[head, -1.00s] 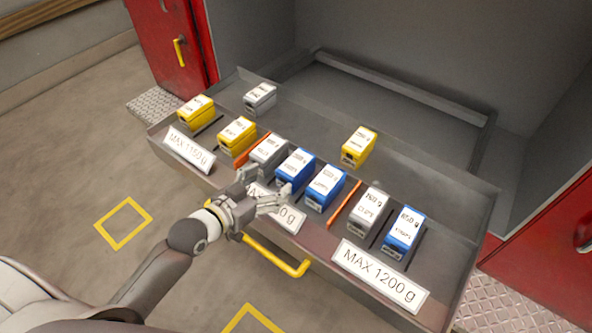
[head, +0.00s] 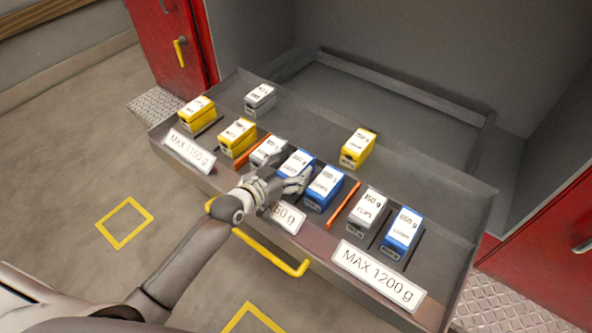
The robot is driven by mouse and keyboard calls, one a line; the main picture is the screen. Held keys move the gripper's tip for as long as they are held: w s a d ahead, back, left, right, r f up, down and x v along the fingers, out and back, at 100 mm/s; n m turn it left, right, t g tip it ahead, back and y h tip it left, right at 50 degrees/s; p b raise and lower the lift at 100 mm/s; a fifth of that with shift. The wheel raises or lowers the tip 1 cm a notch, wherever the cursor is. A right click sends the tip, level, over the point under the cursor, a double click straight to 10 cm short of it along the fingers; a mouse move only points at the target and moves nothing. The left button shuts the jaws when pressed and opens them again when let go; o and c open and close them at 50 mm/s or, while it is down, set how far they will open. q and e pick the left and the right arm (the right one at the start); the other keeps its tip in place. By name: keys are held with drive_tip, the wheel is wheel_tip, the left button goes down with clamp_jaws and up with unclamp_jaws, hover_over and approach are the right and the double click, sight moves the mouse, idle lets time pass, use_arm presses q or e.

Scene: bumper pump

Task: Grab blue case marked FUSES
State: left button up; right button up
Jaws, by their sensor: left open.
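Two blue cases with white labels sit side by side in the middle section of the drawer: a left one (head: 298,162) and a right one (head: 325,188). A third blue case (head: 403,231) is in the right section. Their label words are too small to read, so I cannot tell which is marked FUSES. My left gripper (head: 290,183) is open at the front of the left middle case and covers its lower front. I cannot tell whether it touches the case. My right gripper is out of view.
The drawer (head: 461,225) also holds yellow cases (head: 238,137) (head: 358,148) and grey cases (head: 260,98) (head: 368,207). Orange dividers (head: 343,205) separate the sections. Weight signs (head: 378,275) and a yellow handle (head: 275,255) are at the front. The drawer's back strip is mostly free.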

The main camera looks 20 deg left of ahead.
use_arm(q)
drive_tip(key=shift+w+d+f, duration=0.1)
drive_tip(key=shift+w+d, duration=0.05)
drive_tip(key=shift+w, duration=0.15)
drive_tip(key=c, duration=1.2)
